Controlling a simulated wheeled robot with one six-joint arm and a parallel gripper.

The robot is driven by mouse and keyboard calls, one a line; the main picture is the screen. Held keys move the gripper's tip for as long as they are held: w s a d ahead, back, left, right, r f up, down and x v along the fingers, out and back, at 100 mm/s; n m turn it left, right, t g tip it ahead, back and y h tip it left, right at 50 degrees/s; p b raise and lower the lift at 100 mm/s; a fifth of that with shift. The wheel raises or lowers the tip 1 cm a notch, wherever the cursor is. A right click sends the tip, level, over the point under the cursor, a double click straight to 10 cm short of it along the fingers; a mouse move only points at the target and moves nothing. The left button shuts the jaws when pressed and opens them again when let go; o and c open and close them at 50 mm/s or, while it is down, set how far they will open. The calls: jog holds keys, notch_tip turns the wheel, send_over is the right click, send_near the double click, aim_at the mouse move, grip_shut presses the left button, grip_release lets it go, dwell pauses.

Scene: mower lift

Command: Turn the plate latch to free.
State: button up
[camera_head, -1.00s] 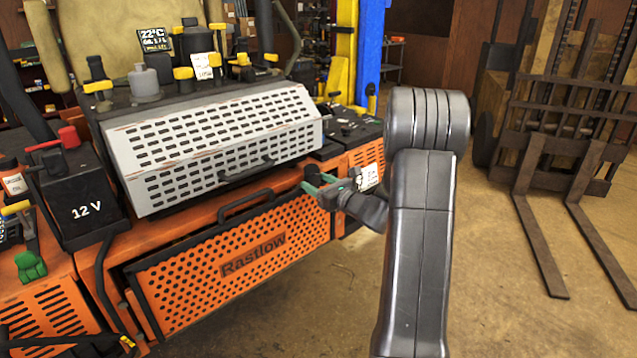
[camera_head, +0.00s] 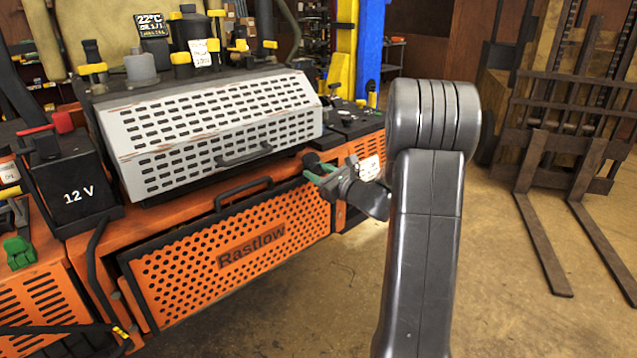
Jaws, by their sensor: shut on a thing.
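My gripper (camera_head: 316,167), with green fingers, is at the right upper corner of the orange perforated plate (camera_head: 228,258) marked "Rastlow". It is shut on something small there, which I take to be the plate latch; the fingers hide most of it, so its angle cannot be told. The plate sits on the front of the orange machine, below the white slotted cover (camera_head: 215,135). The plate has a dark handle (camera_head: 243,192) along its upper edge.
A black 12 V battery (camera_head: 75,190) stands at the left. A green clip (camera_head: 20,252) lies beside it. Forklift forks (camera_head: 545,245) stand on the right. The floor in front of the plate is clear.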

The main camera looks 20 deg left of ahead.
jog(key=n+b, duration=0.2)
jog(key=b, duration=0.2)
jog(key=n+b, duration=0.2)
jog(key=b, duration=0.1)
jog(key=shift+f+b, duration=0.4)
jog(key=n+b, duration=0.5)
jog(key=b, duration=0.2)
jog(key=n+b, duration=0.2)
jog(key=b, duration=0.1)
jog(key=n+b, duration=0.2)
jog(key=b, duration=0.2)
jog(key=shift+r+n, duration=0.2)
jog(key=shift+n, duration=0.2)
jog(key=shift+r+n+b, duration=0.2)
jog(key=shift+n+b, duration=0.7)
jog(key=shift+b, duration=0.15)
jog(key=shift+r, duration=0.1)
jog(key=o, duration=1)
jog(key=shift+d, duration=0.1)
jog(key=v, duration=1.3)
jog(key=shift+s+d, duration=0.15)
jog(key=shift+d, duration=0.15)
